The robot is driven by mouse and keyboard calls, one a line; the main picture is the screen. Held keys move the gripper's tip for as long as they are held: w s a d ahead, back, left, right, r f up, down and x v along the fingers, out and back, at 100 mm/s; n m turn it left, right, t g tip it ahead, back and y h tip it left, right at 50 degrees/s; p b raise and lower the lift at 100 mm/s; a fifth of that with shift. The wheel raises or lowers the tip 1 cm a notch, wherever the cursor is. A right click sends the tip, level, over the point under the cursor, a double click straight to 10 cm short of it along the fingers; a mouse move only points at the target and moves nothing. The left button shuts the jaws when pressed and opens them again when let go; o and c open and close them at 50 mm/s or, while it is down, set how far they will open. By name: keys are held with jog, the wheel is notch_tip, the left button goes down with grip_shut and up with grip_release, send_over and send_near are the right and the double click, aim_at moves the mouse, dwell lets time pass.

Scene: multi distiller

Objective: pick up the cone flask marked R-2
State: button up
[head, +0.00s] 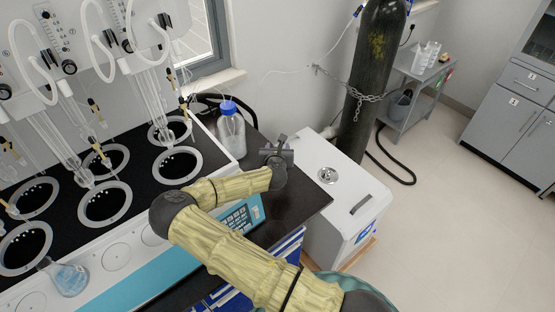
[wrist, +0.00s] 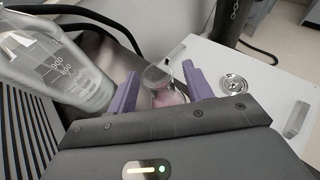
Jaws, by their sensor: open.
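A small clear cone flask (wrist: 167,92) with pink liquid stands between the two purple fingers of my gripper (wrist: 160,74) in the wrist view. The fingers are spread, with one on each side of the flask, and the dark gripper body hides its lower part. I cannot read any R-2 mark on it. In the head view my gripper (head: 277,152) is over the dark counter, right of the blue-capped bottle, and the pink flask cannot be made out there. Another cone flask (head: 70,279) with pale blue liquid is at the lower left; its mark is not legible.
A clear graduated bottle (wrist: 62,72) with a blue cap (head: 229,107) stands close left of my gripper. A white box (head: 340,190) with a metal fitting is right of the counter (head: 308,203). The multi distiller (head: 135,205) fills the left; a chained gas cylinder (head: 375,70) stands behind.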

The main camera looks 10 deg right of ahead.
jog(key=shift+w+f, duration=0.1)
jog(key=shift+w, duration=0.1)
dwell(0.4)
grip_shut()
